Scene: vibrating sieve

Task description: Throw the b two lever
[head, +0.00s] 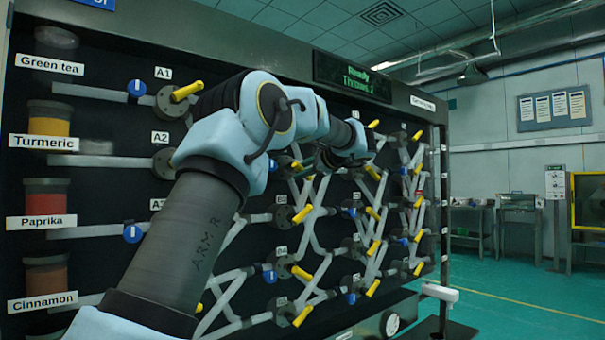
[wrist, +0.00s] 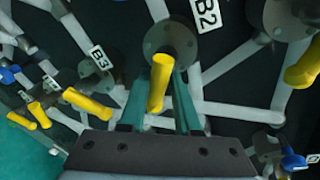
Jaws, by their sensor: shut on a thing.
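The B2 lever (wrist: 158,85) is a yellow handle on a round grey flange (wrist: 168,38), beside the white B2 label (wrist: 206,13) in the wrist view. My gripper (wrist: 160,76) has a teal finger on each side of this handle and is shut on it. In the head view my arm reaches across the panel from the lower left. It ends near the second row, where the fingers and the lever are hard to make out.
Other yellow levers stand close by, including one beside the B3 label (wrist: 99,58) and one at the right edge (wrist: 303,66). Grey pipes and blue valves cover the black panel. A display (head: 352,76) with green text sits on top. Green floor (head: 530,310) is free at right.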

